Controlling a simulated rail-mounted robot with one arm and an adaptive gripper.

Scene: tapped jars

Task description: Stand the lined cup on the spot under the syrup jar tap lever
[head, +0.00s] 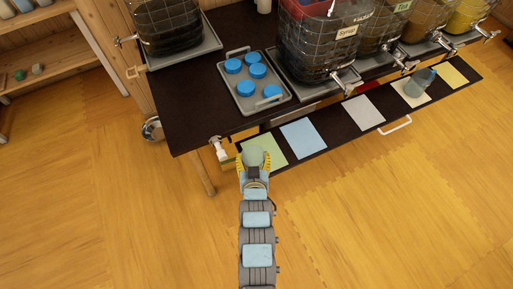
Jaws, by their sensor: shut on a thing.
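My gripper (254,164) is shut on a pale greenish, see-through cup (253,155), seen from above at the left end of the low front shelf. The view is too small to show lines on it. The syrup jar (313,62), with a "Syrup" label, stands on the dark counter, up and right of my gripper. Its tap (345,86) sticks out at the front. A pale grey card (365,114) lies on the shelf in front of that tap, apart from my gripper. Another see-through bluish cup (422,80) is further right, at a cream card (411,93).
A green card (270,151), a blue card (303,138) and a yellow card (452,74) also lie on the shelf. A grey tray (267,106) holds several blue lids. More tapped jars (378,35) stand right. A white handle (397,124) juts from the shelf front.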

